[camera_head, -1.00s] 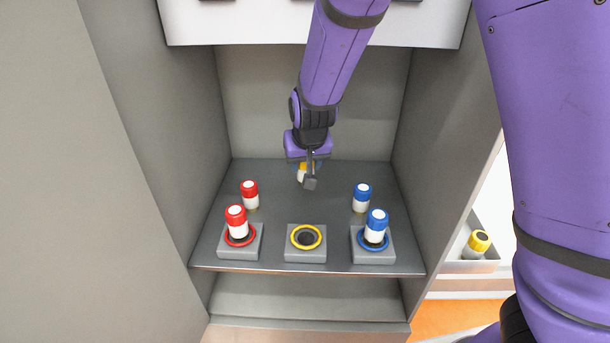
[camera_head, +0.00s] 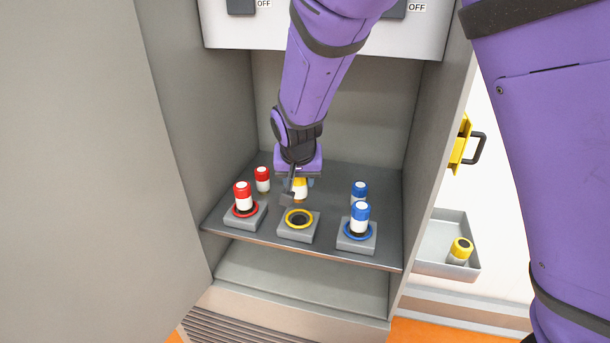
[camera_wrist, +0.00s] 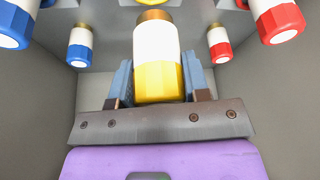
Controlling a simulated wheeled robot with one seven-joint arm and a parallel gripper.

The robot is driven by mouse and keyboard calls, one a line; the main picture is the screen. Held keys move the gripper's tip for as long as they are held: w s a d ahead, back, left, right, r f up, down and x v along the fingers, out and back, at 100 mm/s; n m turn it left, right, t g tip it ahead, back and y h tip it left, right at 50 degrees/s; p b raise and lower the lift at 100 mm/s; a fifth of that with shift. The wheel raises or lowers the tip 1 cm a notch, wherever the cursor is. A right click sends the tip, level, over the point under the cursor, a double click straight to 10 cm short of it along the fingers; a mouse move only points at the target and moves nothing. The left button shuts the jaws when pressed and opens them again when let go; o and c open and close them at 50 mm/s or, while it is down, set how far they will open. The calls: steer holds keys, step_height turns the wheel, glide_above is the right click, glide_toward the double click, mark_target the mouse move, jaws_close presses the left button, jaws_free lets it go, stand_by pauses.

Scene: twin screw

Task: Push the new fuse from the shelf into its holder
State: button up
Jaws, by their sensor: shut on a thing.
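A white fuse with a yellow cap (camera_head: 300,190) is held in my gripper (camera_head: 297,192) inside the cabinet, above the shelf (camera_head: 330,178). The wrist view shows the same fuse (camera_wrist: 159,60) between the two fingers (camera_wrist: 160,90), its brass end pointing away from my gripper. The yellow-ringed holder (camera_head: 299,219) stands empty at the front middle of the shelf, and the held fuse is just behind it. My gripper partly hides the fuse in the head view.
A red fuse (camera_head: 243,195) stands in the red-ringed holder, a blue fuse (camera_head: 360,217) in the blue-ringed one. Another red fuse (camera_head: 262,179) and blue fuse (camera_head: 359,192) stand behind them. A yellow-capped fuse (camera_head: 460,251) lies in a side tray (camera_head: 428,264). Cabinet walls flank the shelf.

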mark_target(299, 197)
steer(key=shift+f, duration=2.8)
steer(key=shift+f, duration=0.6)
steer(key=o, duration=1)
steer(key=shift+c, duration=0.2)
